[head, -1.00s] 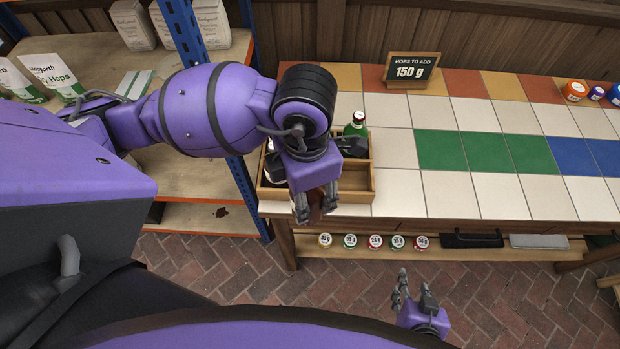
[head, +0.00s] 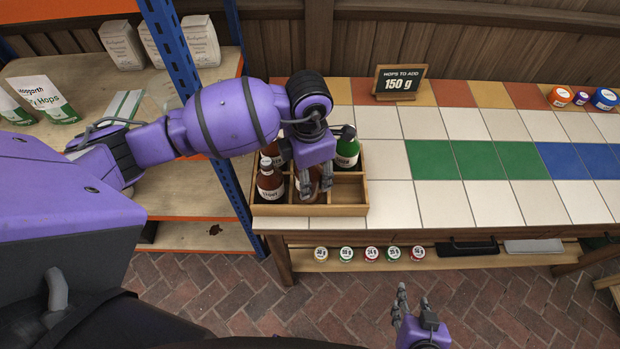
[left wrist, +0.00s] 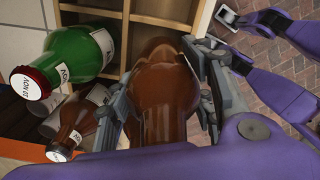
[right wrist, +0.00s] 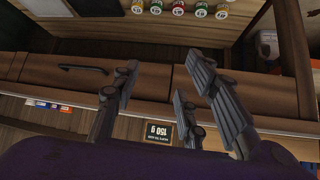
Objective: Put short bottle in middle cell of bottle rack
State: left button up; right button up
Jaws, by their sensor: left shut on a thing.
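The bottle rack (head: 320,210) is a wooden crate with cells at the left end of the tiled counter. My left gripper (head: 310,188) is shut on a brown bottle, the short bottle (left wrist: 165,95), over the middle of the rack's front row. I cannot tell how far the bottle is down in the middle cell. A brown bottle (head: 270,185) stands in the front left cell, with another brown bottle behind it. A green bottle (head: 347,152) with a red cap (left wrist: 30,83) stands at the back right. The front right cell is empty. My right gripper (right wrist: 165,95) is open and empty, in front of the counter.
A sign reading 150 g (head: 400,82) stands at the back of the counter. Several lidded jars sit on the shelf below the front edge. A blue-posted shelf (head: 180,60) with bags is close on the left. The counter right of the rack is clear.

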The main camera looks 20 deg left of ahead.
pick_arm(q)
jog(key=f, duration=0.1)
jog(key=f+b, duration=0.1)
jog(key=f, duration=0.1)
jog(key=f+b, duration=0.1)
jog(key=f, duration=0.1)
jog(key=shift+w+a, duration=0.1)
jog(key=shift+w, duration=0.3)
jog(key=shift+f, duration=0.1)
jog(key=shift+w+r, duration=0.1)
jog(key=shift+r, duration=0.2)
grip_shut()
jog(key=shift+w+f, duration=0.1)
jog(key=shift+f, duration=0.05)
jog(key=o, duration=1.6)
grip_release()
jog(key=shift+o, duration=0.5)
jog(key=shift+r, duration=0.2)
notch_tip(320, 180, up, 11)
jog(key=shift+f, duration=0.2)
jog(key=shift+r, duration=0.6)
pick_arm(e)
jog(key=shift+s+d+f, duration=0.1)
jog(key=shift+s+f, duration=0.15)
jog(key=shift+f, duration=0.25)
jog(key=shift+s+d+f, duration=0.1)
jog(key=shift+s+f, duration=0.1)
jog(key=shift+f, duration=0.25)
